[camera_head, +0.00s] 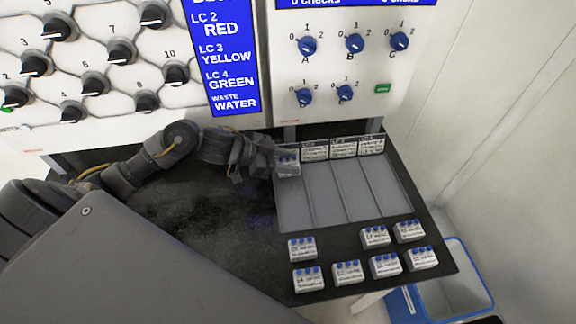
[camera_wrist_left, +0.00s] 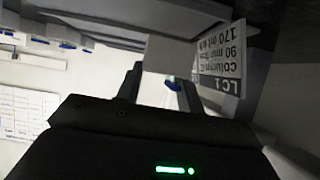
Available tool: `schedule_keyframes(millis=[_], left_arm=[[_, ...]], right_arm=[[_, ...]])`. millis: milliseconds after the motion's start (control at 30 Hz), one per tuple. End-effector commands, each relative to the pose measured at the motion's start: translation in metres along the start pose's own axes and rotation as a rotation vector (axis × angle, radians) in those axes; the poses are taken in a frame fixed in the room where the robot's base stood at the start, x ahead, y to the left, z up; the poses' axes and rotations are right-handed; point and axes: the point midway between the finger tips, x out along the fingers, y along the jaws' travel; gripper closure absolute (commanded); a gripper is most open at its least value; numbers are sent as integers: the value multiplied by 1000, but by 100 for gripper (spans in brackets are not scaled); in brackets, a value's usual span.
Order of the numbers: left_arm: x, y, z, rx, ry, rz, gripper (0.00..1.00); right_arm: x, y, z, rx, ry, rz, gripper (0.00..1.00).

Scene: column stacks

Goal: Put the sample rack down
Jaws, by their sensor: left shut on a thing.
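My left gripper (camera_head: 274,164) is shut on a small white sample rack (camera_head: 288,170) with blue caps. The rack is at the far end of the leftmost lane of the grey four-lane tray (camera_head: 295,215), and hides that lane's label in the head view. In the left wrist view the gripper (camera_wrist_left: 160,90) points toward a pale block with a blue cap, which seems to be the held rack (camera_wrist_left: 168,62). The LC1 label (camera_wrist_left: 232,72) stands close to its right. I cannot tell whether the rack touches the tray. My right gripper is out of view.
Several similar racks (camera_head: 308,278) stand on the black bench in front of the tray. The other tray lanes (camera_head: 350,190) are empty. Panels with knobs (camera_head: 353,43) rise behind. A blue-rimmed bin (camera_head: 470,265) is at the right.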

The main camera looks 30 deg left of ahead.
Motion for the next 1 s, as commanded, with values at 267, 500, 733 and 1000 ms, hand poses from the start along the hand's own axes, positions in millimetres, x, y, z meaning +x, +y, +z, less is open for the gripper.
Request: schedule_keyframes(millis=[267,500,733,1000], left_arm=[[10,1,18,-1,0,1,86],[10,1,20,-1,-1,1,86],[11,1,21,-1,-1,1,41],[10,1,20,-1,-1,1,41]], right_arm=[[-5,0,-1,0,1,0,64],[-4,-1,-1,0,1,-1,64],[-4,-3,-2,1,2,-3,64],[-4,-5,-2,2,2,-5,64]])
